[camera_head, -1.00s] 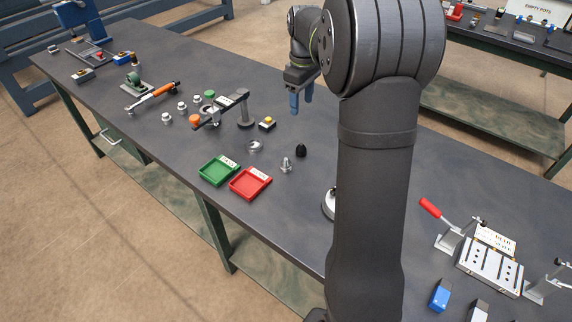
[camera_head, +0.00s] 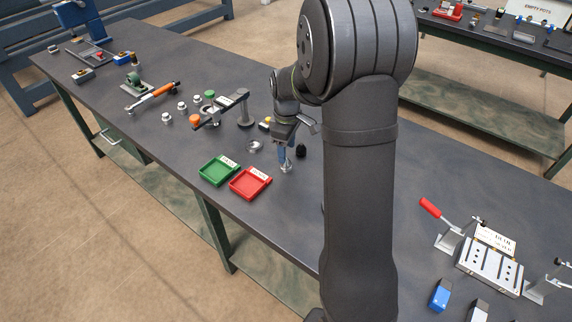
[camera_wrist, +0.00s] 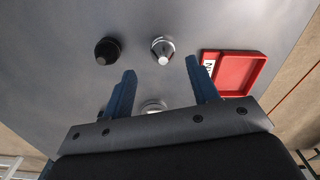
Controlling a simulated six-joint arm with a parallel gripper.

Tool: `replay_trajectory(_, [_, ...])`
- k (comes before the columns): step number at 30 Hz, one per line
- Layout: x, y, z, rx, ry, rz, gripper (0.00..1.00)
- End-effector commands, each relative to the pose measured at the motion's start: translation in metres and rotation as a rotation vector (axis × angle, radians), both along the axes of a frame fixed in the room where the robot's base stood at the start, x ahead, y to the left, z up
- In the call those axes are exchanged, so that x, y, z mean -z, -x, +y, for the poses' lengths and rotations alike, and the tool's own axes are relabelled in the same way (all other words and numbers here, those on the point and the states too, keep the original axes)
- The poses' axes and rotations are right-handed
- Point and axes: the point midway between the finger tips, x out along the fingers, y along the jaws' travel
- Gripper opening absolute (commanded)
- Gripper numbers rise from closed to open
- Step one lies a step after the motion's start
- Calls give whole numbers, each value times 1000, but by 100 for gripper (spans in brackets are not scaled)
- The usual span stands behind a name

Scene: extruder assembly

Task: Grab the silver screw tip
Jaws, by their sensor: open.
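The silver screw tip (camera_head: 287,168) stands upright on the dark table, partly hidden by my gripper in the head view. In the wrist view the silver screw tip (camera_wrist: 162,49) is just beyond the fingertips, roughly centred between them. My gripper (camera_head: 284,158) has blue fingers pointing down, over or right by the tip. It is open and empty in the wrist view (camera_wrist: 160,70). I cannot tell the exact height gap between the fingertips and the tip.
A black cone-shaped part (camera_head: 301,151) stands close beside the tip. A second silver part (camera_head: 254,146) lies to the left. A red tray (camera_head: 236,191) and a green tray (camera_head: 206,178) lie at the front left. A grey stand (camera_head: 245,122) rises behind.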

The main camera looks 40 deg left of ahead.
Motion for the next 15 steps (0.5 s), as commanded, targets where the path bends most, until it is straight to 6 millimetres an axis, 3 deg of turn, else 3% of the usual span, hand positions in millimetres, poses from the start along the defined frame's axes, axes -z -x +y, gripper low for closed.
replay_trajectory(10, [44,4,-2,0,1,2,54])
replay_trajectory(15, [52,4,-2,0,0,-1,54])
